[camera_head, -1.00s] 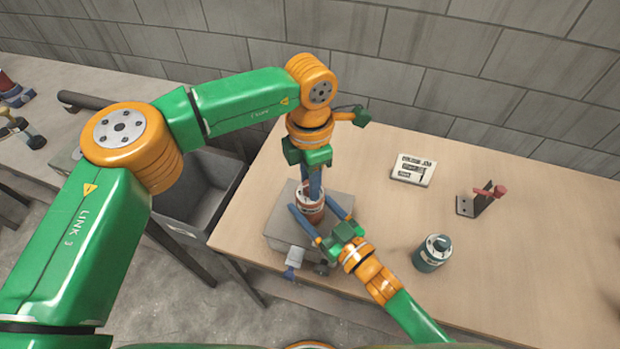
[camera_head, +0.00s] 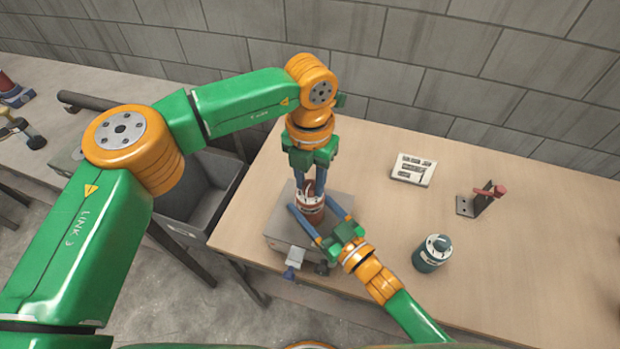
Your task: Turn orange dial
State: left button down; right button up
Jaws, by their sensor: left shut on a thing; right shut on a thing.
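The orange dial (camera_head: 309,188) is a small reddish-orange knob on top of a red-brown cylinder (camera_head: 311,212) with a pale band. The cylinder stands upright on a grey block on the table. My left gripper (camera_head: 309,182) points down from above and is shut on the dial, one blue finger on each side, partly hiding it. My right gripper (camera_head: 314,219) reaches in from the lower right and is shut on the cylinder's body, its blue fingers along both sides.
The grey block (camera_head: 283,240) has a small clamp handle (camera_head: 292,265) at its front. A teal cylinder (camera_head: 432,255), a label sign (camera_head: 413,169) and a bracket with a red part (camera_head: 480,200) stand to the right. A grey bin (camera_head: 200,200) is left of the table (camera_head: 390,220).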

aim_at(310, 185)
jog(key=shift+f, duration=0.1)
dwell(0.4)
pick_arm(q)
jog(key=c, duration=0.5)
grip_release()
jog(key=shift+c, duration=0.2)
jog(key=shift+r, duration=0.1)
notch_tip(310, 185, up, 12)
